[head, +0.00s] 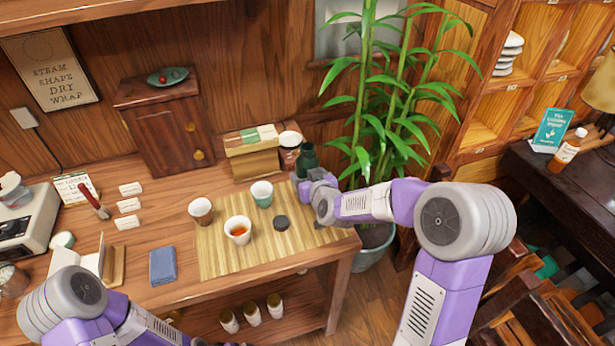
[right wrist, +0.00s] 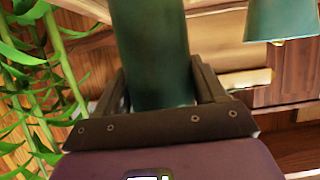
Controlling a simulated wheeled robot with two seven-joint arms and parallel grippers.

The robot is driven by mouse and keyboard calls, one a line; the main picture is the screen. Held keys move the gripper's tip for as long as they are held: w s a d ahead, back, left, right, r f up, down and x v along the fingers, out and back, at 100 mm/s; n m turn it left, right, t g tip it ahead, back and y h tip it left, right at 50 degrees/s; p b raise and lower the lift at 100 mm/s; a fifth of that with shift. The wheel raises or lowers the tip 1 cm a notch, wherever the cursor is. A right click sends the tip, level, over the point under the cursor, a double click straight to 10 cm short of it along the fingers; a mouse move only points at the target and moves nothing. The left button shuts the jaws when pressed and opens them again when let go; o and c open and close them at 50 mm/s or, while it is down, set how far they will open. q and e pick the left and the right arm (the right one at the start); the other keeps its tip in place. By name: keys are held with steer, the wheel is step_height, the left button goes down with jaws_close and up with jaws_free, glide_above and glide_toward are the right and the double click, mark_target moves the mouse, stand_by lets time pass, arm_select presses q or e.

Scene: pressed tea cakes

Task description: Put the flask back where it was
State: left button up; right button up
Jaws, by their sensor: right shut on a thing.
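The dark green flask (head: 307,157) is at the back right of the bamboo mat (head: 230,262). My right gripper (head: 313,178) is shut on the flask. In the right wrist view the flask (right wrist: 155,55) stands between the two dark fingers. Its lower part is hidden by the gripper, so I cannot tell whether it touches the table. A dark round disc (head: 281,223), perhaps a lid, lies on the mat. My left arm shows at the lower left, but its gripper is out of view.
A brown-and-white canister (head: 290,145) is close to the flask's left. The tall plant (head: 385,110) is close on the right. The mat's front is clear.

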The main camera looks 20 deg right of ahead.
steer(key=o, duration=1.4)
steer(key=shift+f, duration=0.1)
steer(key=shift+s+r, duration=0.25)
steer(key=shift+r, duration=0.1)
steer(key=p+v, duration=0.2)
steer(key=v, duration=0.9)
steer(key=shift+s, duration=0.25)
